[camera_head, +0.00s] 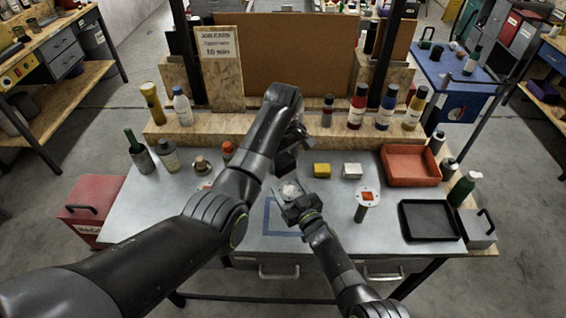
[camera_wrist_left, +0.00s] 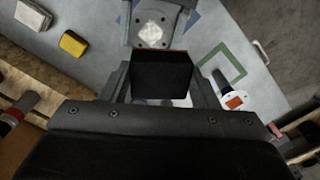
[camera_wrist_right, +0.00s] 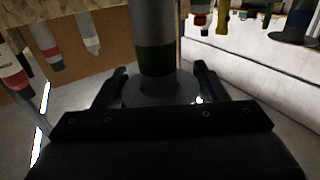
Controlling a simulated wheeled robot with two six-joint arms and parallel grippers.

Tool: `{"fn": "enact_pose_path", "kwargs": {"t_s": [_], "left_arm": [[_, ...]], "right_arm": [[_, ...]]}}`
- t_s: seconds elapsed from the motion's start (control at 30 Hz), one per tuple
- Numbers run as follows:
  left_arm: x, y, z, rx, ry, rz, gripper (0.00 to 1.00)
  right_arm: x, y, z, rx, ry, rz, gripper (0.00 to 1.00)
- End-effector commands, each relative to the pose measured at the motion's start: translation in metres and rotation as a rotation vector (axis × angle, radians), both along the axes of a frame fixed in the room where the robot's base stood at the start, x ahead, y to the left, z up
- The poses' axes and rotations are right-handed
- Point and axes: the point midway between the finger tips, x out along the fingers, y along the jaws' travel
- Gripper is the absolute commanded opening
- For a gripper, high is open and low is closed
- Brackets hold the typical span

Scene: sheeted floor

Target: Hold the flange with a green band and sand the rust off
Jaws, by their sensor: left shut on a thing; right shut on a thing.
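My right gripper (camera_head: 290,196) is shut on a grey flange above the table. The flange's pipe shows a dark green band (camera_wrist_right: 155,60) in the right wrist view. Its face (camera_wrist_left: 150,33), with bolt holes and a pale middle patch, shows in the left wrist view. My left gripper (camera_wrist_left: 160,90) is shut on a black block (camera_wrist_left: 160,76) with a thin red edge, close by the flange face; I cannot tell whether they touch. In the head view my left arm partly hides this. Another flange with an orange patch (camera_head: 367,196) stands right; one more (camera_wrist_left: 235,101) is beside the green square.
A yellow block (camera_head: 322,170) and a white block (camera_head: 352,171) lie behind my grippers. A red tray (camera_head: 411,165) and a black tray (camera_head: 431,220) are at the right. Bottles (camera_head: 357,106) line the back shelf. A blue outlined square (camera_head: 268,222) marks the front table area.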

Motion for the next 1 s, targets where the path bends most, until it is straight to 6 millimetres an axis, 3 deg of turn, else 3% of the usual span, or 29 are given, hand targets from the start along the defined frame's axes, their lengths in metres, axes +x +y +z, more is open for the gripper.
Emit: {"fn": "enact_pose_path", "kwargs": {"t_s": [0.27,0.3,0.5,0.83,1.0], "left_arm": [[0.0,0.0,0.0,0.0,0.0,0.0,0.27],[0.0,0.0,0.0,0.0,0.0,0.0,0.27],[0.0,0.0,0.0,0.0,0.0,0.0,0.27],[0.0,0.0,-0.001,0.0,0.0,0.0,0.26],[0.0,0.0,0.0,0.0,0.0,0.0,0.26]], "right_arm": [[0.0,0.0,0.0,0.001,0.0,0.0,0.37],[0.0,0.001,0.001,0.002,-0.001,0.001,0.68],[0.0,0.0,0.001,0.001,-0.002,0.0,0.91],[-0.002,-0.001,0.0,0.001,0.0,0.0,0.91],[-0.012,-0.007,-0.001,0.0,-0.001,0.0,0.91]]}}
